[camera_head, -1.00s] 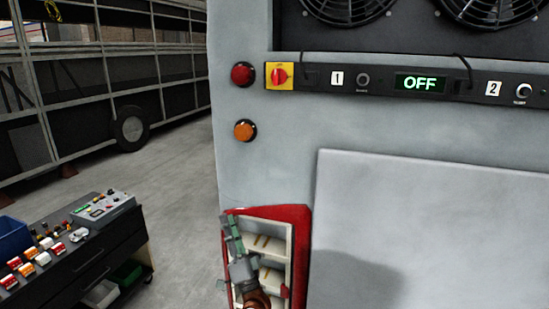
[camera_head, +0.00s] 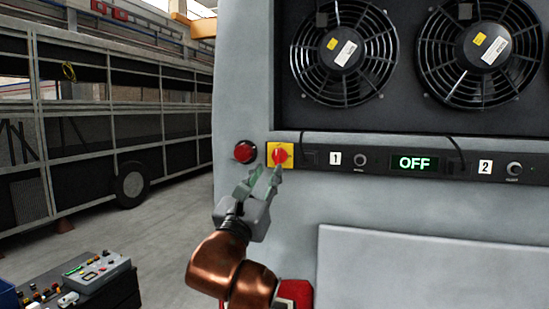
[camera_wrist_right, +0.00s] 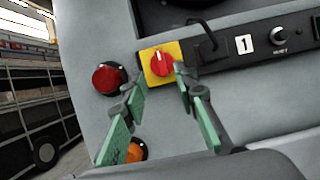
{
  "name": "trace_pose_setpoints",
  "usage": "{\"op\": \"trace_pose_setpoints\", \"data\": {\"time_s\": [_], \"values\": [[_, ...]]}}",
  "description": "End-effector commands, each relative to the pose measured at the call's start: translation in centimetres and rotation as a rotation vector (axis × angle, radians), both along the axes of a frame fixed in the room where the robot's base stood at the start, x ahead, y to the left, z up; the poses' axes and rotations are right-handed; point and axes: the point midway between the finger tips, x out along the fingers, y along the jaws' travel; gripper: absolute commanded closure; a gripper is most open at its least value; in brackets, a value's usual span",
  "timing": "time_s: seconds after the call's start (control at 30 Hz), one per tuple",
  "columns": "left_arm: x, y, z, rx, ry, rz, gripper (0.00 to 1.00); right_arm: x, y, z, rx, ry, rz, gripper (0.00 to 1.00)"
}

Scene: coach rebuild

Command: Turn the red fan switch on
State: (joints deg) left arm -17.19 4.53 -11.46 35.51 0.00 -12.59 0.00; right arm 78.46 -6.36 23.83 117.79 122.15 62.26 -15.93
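The red fan switch (camera_head: 280,155) is a red rotary knob on a yellow square plate, at the left end of the black control strip. The green display (camera_head: 415,163) on the strip reads OFF. In the wrist view, the red knob (camera_wrist_right: 162,63) shows beyond the fingertips, a little toward the right finger. My right gripper (camera_head: 265,177) is just below and left of the knob in the head view. Its green-padded fingers are apart with nothing between them; whether a fingertip touches the plate cannot be told. My left gripper is in neither view.
A round red lamp (camera_head: 244,151) sits left of the switch, and an orange lamp (camera_wrist_right: 135,150) lies below it. Two fans (camera_head: 344,52) are above. Knobs (camera_head: 360,160) line the strip.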

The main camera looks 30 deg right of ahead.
Motion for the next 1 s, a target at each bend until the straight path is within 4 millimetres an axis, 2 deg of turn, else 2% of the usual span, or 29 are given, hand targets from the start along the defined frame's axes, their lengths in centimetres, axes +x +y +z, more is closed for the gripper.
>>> {"op": "trace_pose_setpoints", "data": {"time_s": [0.1, 0.3, 0.5, 0.73, 1.0], "values": [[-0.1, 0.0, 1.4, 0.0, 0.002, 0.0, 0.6, 1.2, -1.5, 1.2, -0.001, 0.002, -0.005, 0.73], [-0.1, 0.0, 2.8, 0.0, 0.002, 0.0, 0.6, 2.9, -3.5, 2.2, -0.002, 0.001, -0.005, 0.73], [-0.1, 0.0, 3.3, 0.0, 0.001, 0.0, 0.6, 3.7, -4.3, 2.4, -0.002, 0.001, -0.004, 0.73], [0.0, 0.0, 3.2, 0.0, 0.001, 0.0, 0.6, 3.7, -4.4, 2.3, -0.002, 0.001, -0.004, 0.73], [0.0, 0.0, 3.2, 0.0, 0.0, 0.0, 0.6, 3.7, -4.4, 2.3, -0.002, 0.001, -0.004, 0.9]]}}
